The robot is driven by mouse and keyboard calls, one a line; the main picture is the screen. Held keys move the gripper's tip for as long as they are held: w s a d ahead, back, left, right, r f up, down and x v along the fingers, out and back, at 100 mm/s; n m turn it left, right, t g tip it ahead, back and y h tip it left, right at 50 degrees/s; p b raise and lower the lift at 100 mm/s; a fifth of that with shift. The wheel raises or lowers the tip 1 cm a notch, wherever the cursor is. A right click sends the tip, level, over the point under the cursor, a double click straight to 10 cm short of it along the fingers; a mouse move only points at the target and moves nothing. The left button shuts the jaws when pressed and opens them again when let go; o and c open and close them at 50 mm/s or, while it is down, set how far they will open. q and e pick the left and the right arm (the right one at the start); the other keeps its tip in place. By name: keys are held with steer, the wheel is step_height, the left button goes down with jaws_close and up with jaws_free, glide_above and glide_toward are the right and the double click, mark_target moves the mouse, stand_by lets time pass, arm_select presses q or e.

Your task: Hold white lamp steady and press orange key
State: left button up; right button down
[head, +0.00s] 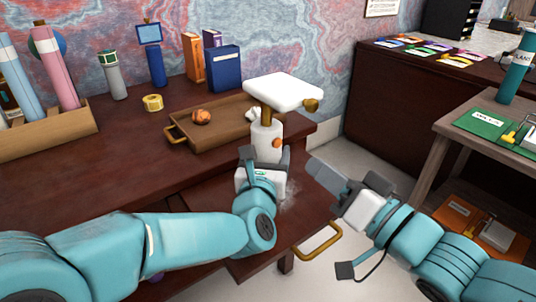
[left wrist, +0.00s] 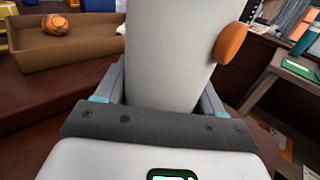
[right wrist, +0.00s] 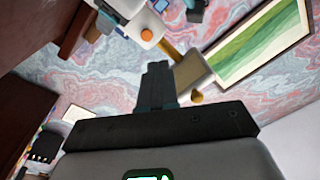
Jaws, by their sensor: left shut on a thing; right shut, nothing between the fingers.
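The white lamp (head: 266,138) stands upright at the desk's front, with a broad white head on a brass stem. The orange key (head: 277,143) sticks out of the right side of its white body; it also shows in the left wrist view (left wrist: 229,43) and the right wrist view (right wrist: 147,35). My left gripper (head: 264,160) is shut around the lamp's lower body, with a finger on each side in the left wrist view (left wrist: 165,90). My right gripper (head: 318,170) is shut and empty, to the right of and below the key, apart from the lamp.
A brown tray (head: 185,143) with an orange crumpled ball (head: 201,117) lies behind the lamp. A yellow tape roll (head: 153,102), a blue box (head: 223,68) and a bottle holder (head: 50,138) stand farther left. An open gap separates the desk from the right-hand table (head: 443,155).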

steer(key=s+a+r+n+t+y, duration=0.1)
steer(key=s+a+r+n+y, duration=0.15)
steer(key=r+y, duration=0.3)
steer(key=m+t, duration=0.2)
steer(key=t, duration=0.1)
glide_toward(277, 143)
step_height(277, 143, up, 5)
steer(key=w+a, duration=0.2)
steer(key=shift+w, duration=0.35)
steer(key=shift+a+r, duration=0.1)
stand_by(1.2)
steer(key=shift+w+a, duration=0.25)
steer(key=shift+w, duration=0.1)
